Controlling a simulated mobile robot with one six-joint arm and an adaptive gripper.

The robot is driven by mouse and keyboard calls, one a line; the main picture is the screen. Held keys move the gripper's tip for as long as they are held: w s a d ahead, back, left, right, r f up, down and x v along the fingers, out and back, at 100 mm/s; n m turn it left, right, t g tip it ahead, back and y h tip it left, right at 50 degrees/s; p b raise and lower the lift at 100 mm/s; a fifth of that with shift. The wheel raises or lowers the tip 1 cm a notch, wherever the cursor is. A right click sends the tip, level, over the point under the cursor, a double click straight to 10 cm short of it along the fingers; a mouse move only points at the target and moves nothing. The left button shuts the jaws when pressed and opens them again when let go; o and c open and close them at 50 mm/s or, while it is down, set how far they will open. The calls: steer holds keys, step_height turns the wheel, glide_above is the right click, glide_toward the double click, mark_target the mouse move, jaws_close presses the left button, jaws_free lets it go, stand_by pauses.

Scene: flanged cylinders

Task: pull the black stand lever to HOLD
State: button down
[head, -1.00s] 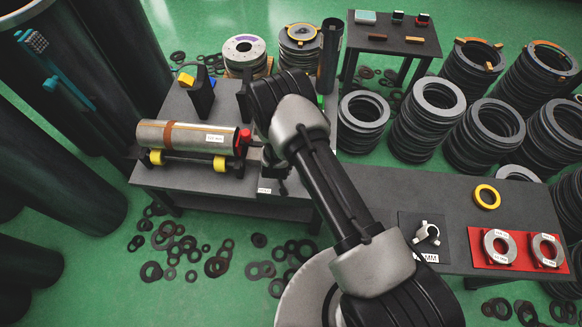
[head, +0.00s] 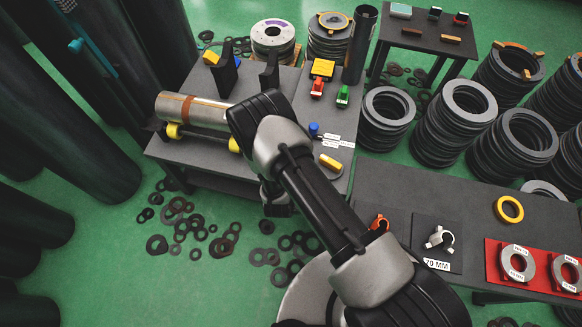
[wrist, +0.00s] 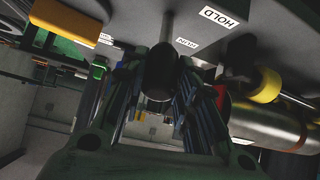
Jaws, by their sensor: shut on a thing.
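The black stand lever shows in the wrist view as a dark rounded knob (wrist: 160,72) on a pale metal rod. My gripper (wrist: 160,88) is shut on the knob, with one finger on each side. A white HOLD label (wrist: 219,17) lies to the right of the rod, and a smaller label (wrist: 187,43), too small to read surely, sits closer to it. In the head view my arm hides the lever, and the lower part of my gripper (head: 275,195) shows at the table's front edge.
A metal cylinder (head: 190,110) with a brown band lies on yellow rollers (head: 173,131). It also shows at right in the wrist view (wrist: 268,122). A yellow block (head: 330,163), a blue knob (head: 313,129), and red (head: 317,88) and green (head: 342,96) pieces stand on the table.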

steer(key=shift+s+f, duration=0.15)
steer(key=shift+s, duration=0.05)
steer(key=c, duration=1.7)
jaws_free()
steer(key=o, duration=0.4)
steer(key=shift+w, duration=0.1)
steer(key=v, duration=1.2)
